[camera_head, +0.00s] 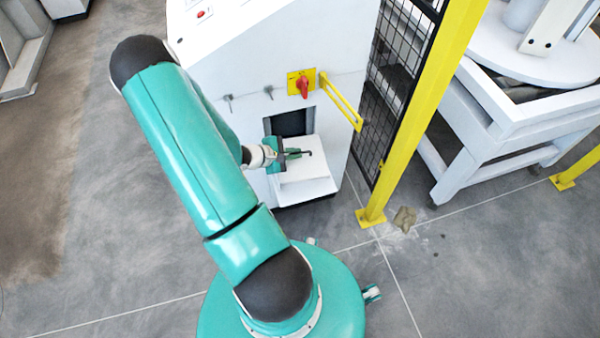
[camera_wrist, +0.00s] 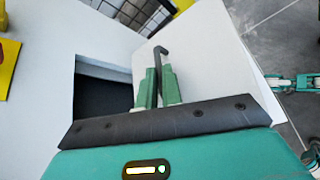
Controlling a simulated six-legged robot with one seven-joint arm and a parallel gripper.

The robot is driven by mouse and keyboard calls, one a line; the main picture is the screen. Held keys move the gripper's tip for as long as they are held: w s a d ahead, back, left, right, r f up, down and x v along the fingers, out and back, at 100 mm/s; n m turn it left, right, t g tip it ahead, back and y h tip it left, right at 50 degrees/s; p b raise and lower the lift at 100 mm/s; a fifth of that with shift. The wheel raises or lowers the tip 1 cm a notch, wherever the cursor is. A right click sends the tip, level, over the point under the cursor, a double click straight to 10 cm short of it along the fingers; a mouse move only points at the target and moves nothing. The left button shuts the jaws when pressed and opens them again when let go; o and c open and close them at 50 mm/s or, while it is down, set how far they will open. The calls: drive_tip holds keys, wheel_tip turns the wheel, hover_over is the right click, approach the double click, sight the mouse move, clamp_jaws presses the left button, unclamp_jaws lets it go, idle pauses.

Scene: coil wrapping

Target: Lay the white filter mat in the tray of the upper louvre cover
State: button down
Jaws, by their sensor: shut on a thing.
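My gripper (camera_head: 291,154) is at the front of the white cabinet, just before a dark square opening (camera_head: 290,122). It is shut on a thin dark hooked piece (camera_wrist: 161,51), whose bent end sticks out past the fingertips (camera_wrist: 159,75). Below the gripper, a white panel (camera_head: 316,168) juts out under the opening; it looks like a lowered louvre cover. In the wrist view this panel (camera_wrist: 205,50) lies beneath and right of the fingers, with the opening (camera_wrist: 100,92) at left. I cannot make out a separate white filter mat or a tray.
A red knob on a yellow plate (camera_head: 302,84) and a yellow bar (camera_head: 340,104) stick out above the opening. A yellow post (camera_head: 425,110) with black mesh stands to the right. A small brown lump (camera_head: 404,218) lies on the floor. The floor in front is otherwise mostly clear.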

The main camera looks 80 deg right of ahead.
drive_tip(key=shift+d+f+n+t+h, duration=0.3)
drive_tip(key=shift+d+n+t, duration=0.1)
drive_tip(key=shift+d+n, duration=0.2)
drive_tip(key=shift+d+f, duration=0.1)
drive_tip(key=shift+f, duration=0.1)
wheel_tip(320, 180, down, 10)
drive_tip(key=shift+r, duration=0.2)
drive_tip(key=shift+f, duration=0.1)
drive_tip(key=c, duration=1.6)
unclamp_jaws()
drive_tip(key=shift+o, duration=0.2)
drive_tip(key=shift+w+r, duration=0.1)
drive_tip(key=shift+r, duration=0.15)
drive_tip(key=v, duration=1.1)
drive_tip(key=shift+a, duration=0.4)
